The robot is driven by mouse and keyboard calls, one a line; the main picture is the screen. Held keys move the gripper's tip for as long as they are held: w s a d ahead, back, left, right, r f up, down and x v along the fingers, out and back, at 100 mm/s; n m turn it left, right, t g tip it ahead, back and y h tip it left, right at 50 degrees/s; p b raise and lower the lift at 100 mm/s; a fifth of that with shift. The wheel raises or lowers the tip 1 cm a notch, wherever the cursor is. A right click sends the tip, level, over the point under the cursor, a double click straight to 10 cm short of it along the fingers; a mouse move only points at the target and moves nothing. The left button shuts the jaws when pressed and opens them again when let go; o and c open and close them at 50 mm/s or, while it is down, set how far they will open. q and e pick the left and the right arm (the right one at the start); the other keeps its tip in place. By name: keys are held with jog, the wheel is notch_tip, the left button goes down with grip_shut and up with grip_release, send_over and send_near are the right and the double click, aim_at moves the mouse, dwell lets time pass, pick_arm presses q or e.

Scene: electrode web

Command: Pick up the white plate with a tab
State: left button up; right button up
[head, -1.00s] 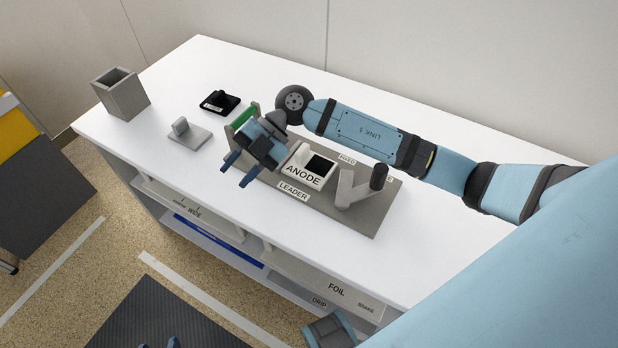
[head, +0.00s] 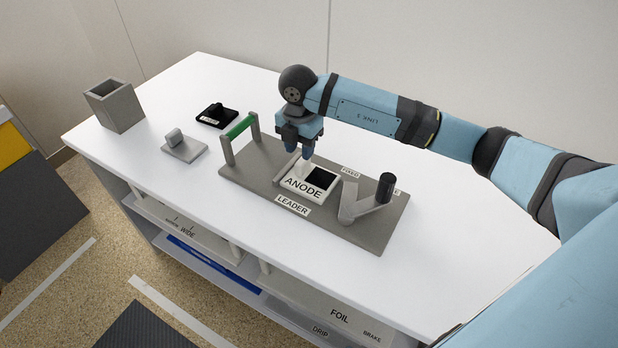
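The white plate (head: 322,196), marked ANODE, lies in the grey fixture (head: 372,232) at the middle of the table. It has a black square on top and a pale tab near its left end, partly hidden by my gripper. My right gripper (head: 299,151) points down over this tab end, its two fingers apart. Its tips are close to the tab; I cannot tell whether they touch it. My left gripper is out of view.
A grey tabbed plate (head: 186,152), a black tabbed plate (head: 214,117) and a grey open box (head: 115,106) stand left. The table front is clear.

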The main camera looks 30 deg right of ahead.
aim_at(300, 162)
jog(key=shift+s+a+f, duration=0.1)
jog(key=shift+f, duration=1.35)
jog(key=shift+s+f, duration=0.1)
jog(key=shift+f, duration=1.35)
grip_shut()
jog(key=shift+r, duration=0.1)
